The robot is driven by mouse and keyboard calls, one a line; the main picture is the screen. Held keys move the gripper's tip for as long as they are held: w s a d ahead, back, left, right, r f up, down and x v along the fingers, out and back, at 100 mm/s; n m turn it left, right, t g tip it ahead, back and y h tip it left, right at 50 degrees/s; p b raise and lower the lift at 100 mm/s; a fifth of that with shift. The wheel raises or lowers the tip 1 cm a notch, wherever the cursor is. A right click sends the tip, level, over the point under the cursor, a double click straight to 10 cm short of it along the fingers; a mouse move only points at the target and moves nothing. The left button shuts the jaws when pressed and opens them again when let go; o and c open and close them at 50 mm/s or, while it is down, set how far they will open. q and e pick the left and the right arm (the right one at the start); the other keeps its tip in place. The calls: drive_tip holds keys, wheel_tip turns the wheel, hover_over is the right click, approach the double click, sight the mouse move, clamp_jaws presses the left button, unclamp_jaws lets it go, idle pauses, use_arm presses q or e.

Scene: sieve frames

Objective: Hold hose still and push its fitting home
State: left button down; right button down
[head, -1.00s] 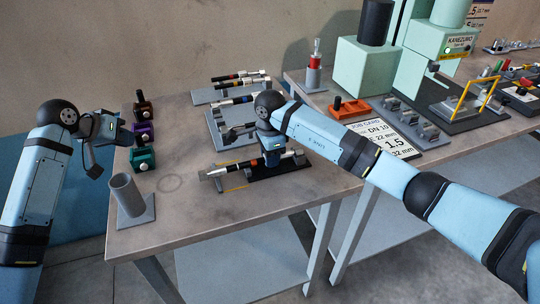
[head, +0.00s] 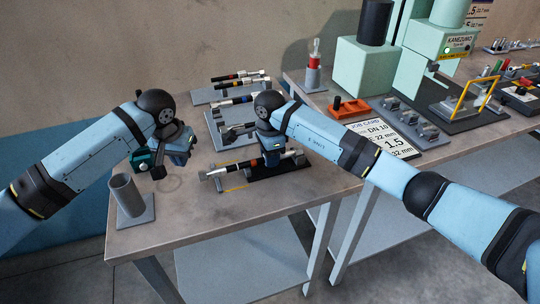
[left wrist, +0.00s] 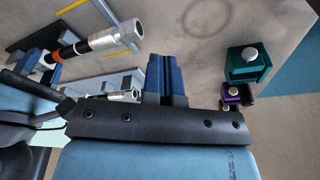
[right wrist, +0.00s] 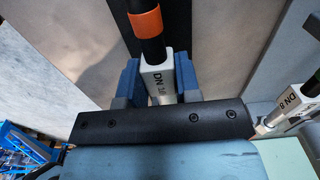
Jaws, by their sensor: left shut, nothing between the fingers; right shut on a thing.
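The black hose (head: 240,164) lies level on a black plate (head: 290,165), with an orange band near its middle.
A grey tube holder (head: 129,198) stands at the table's front left. A teal block (left wrist: 248,66) and a purple block (left wrist: 234,92) are near my left gripper. More hoses (head: 240,82) lie on a rack behind.

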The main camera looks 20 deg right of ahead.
sight(191, 187)
use_arm(q)
drive_tip(key=shift+f, duration=1.9)
drive_tip(key=shift+f, duration=0.1)
idle(0.5)
drive_tip(key=shift+f, duration=2)
drive_tip(key=shift+d, duration=0.15)
drive_tip(key=shift+d, duration=0.35)
drive_tip(key=shift+d, duration=0.2)
